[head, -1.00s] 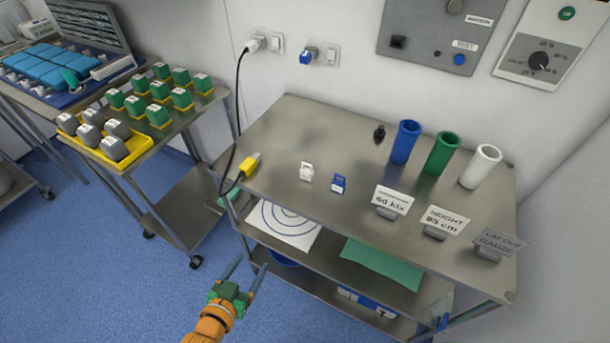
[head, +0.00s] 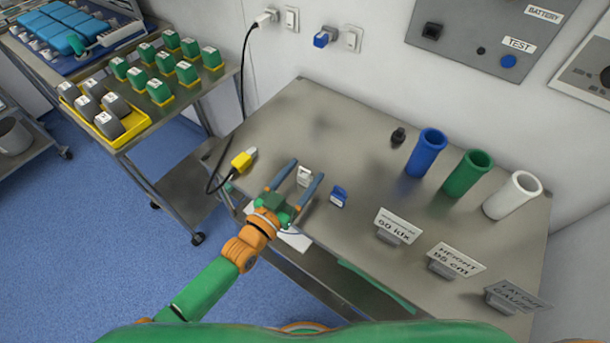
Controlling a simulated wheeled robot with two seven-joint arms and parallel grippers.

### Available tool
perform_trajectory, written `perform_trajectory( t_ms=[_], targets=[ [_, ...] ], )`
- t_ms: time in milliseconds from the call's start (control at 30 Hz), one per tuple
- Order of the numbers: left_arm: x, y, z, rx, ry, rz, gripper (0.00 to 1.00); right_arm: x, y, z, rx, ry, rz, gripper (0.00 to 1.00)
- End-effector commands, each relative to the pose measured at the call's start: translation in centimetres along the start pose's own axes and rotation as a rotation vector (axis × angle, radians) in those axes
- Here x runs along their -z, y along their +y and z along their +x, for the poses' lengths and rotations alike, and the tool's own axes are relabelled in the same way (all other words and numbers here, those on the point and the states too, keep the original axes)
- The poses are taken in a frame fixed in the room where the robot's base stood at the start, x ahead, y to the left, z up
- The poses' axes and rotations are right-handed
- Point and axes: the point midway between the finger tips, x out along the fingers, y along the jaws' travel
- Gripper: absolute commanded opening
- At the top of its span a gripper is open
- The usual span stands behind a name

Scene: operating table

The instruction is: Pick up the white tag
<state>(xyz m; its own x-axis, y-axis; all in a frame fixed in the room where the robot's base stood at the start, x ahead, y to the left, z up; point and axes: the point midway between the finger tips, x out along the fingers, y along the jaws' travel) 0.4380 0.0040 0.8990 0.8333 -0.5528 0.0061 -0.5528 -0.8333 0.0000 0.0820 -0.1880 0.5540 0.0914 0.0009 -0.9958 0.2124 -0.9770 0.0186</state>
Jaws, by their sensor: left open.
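The white tag (head: 304,175) is a small white piece on the steel table, near its front left part. My left gripper (head: 306,176) is open, with its two fingers pointing at the tag and reaching to either side of it. The tag shows between the fingertips. I cannot tell whether the fingers touch it or hover above the table. My right gripper is not in view.
A blue tag (head: 338,196) lies just right of my gripper. A yellow plug (head: 243,161) with a black cable lies to its left. Label stands (head: 396,226) line the front right. Blue, green and white cups (head: 467,173) stand behind. The table's back left is clear.

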Motion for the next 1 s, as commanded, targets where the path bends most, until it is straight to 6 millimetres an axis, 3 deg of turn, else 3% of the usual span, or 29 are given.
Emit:
perform_trajectory(
  t_ms=[267,533,833,1000],
  targets=[
    [-0.1,0.0,0.7,0.0,-0.002,0.0,0.72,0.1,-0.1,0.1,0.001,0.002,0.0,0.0],
    [-0.1,0.0,0.7,0.0,-0.002,0.0,0.0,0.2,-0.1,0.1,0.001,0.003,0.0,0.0],
    [0.1,0.0,0.7,0.0,-0.002,0.0,0.0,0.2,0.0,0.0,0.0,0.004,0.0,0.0],
    [2.2,0.0,0.7,0.0,0.001,-0.001,0.0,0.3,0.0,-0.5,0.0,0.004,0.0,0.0]
  ],
)
